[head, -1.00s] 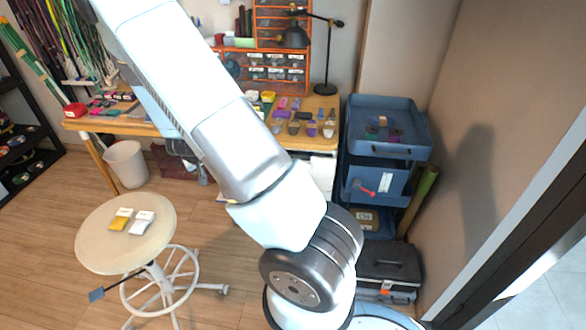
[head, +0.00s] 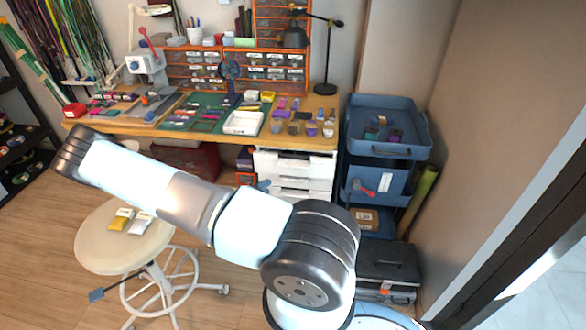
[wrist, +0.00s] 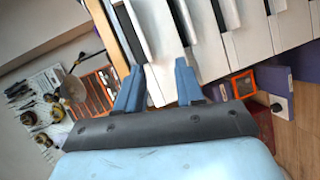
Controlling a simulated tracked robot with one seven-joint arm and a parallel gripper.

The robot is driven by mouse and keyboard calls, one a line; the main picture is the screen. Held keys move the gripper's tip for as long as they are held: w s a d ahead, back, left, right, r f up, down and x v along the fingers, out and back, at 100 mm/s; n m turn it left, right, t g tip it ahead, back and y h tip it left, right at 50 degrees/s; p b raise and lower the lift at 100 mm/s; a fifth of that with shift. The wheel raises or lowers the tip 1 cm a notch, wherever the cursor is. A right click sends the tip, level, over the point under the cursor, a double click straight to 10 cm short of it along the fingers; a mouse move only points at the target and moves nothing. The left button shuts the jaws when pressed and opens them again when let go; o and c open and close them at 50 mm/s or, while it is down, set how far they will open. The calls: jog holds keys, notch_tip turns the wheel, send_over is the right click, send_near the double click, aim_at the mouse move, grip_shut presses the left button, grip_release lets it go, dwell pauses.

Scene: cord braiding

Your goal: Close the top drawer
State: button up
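The white drawer unit (head: 295,165) stands under the right end of the workbench in the head view. Its top drawer (head: 292,159) seems to stand out past the fronts below, but how far is hard to tell. In the wrist view the drawers appear turned on their side, as several white bands (wrist: 247,35), with the bench side at left.
The workbench (head: 205,152) carries a lamp, organiser and small items. A blue trolley (head: 388,150) stands close to the right of the drawers. A round stool (head: 98,248) stands at front left. An orange-framed box (wrist: 243,83) is near the drawers.

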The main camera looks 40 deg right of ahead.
aim_at(292, 167)
jog(key=d, duration=0.5)
jog(key=w+d+n+t+h, duration=0.1)
jog(key=d, duration=0.4)
jog(key=w+d+h, duration=0.1)
jog(key=d, duration=0.4)
jog(key=shift+w+d+n, duration=0.15)
jog(key=shift+d+n, duration=0.15)
jog(key=shift+n, duration=0.1)
grip_shut()
